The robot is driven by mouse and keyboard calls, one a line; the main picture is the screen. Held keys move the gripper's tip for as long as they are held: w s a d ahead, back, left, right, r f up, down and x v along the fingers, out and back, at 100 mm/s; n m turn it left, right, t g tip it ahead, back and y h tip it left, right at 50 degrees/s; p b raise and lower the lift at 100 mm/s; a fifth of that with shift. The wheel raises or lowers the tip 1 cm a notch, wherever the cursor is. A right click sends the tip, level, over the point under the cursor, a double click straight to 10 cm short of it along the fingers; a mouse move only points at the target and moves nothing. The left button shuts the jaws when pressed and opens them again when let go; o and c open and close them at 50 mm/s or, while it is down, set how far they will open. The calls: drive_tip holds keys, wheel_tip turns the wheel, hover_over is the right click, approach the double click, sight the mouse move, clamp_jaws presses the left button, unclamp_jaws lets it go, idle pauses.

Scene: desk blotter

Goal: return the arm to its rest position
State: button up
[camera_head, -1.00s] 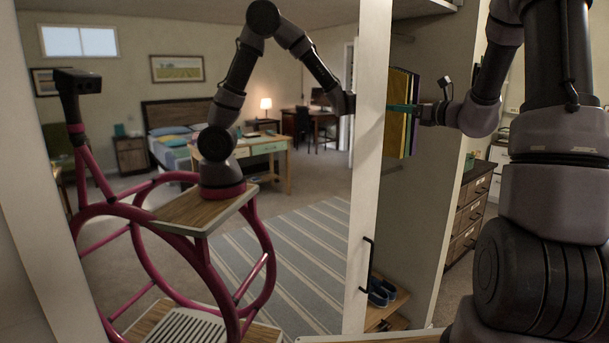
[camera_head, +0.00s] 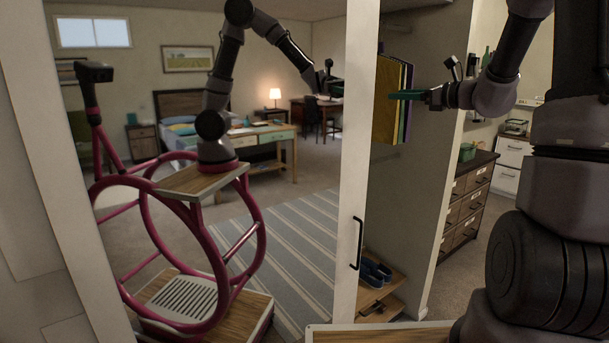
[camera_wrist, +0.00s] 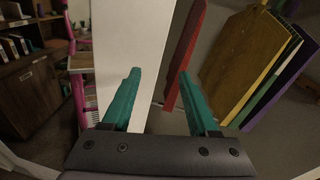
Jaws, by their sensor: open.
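My arm is raised and bent at the right of the head view. My gripper (camera_head: 398,95) points left toward the open closet, with its teal fingers in front of the upright coloured panels (camera_head: 388,115). The wrist view shows the gripper (camera_wrist: 160,77) open, its two teal fingers apart and nothing held between them. Beyond the fingers are a white upright edge (camera_wrist: 125,40) and a red panel (camera_wrist: 184,55). The yellow, white, green and purple panels stand to the right, apart from the fingers. A mirrored door shows my reflection (camera_head: 215,125).
The mirrored door's white edge (camera_head: 356,170) with a black handle (camera_head: 357,243) stands close left of the gripper. Blue shoes (camera_head: 375,272) sit on a low closet shelf (camera_head: 383,302). A dark drawer cabinet (camera_head: 466,205) stands behind at right. Open floor lies between closet and cabinet.

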drive_tip(key=s+a+n+g+h, duration=0.1)
drive_tip(key=s+a+n+g, duration=0.4)
drive_tip(key=s, duration=0.4)
drive_tip(key=s+a+n+g+h, duration=0.1)
drive_tip(key=s+a+n+g, duration=0.1)
drive_tip(key=s+a+n, duration=0.45)
drive_tip(key=s+d+n+h, duration=0.4)
drive_tip(key=s+n, duration=0.1)
drive_tip(key=s, duration=0.3)
drive_tip(key=s+d+n+t+h, duration=0.1)
drive_tip(key=s+d+n+h, duration=0.2)
drive_tip(key=s, duration=0.5)
drive_tip(key=shift+s+d+f+n+t+h, duration=0.35)
drive_tip(key=shift+d+n, duration=0.35)
drive_tip(key=shift+n, duration=0.45)
drive_tip(key=shift+w+r, duration=0.1)
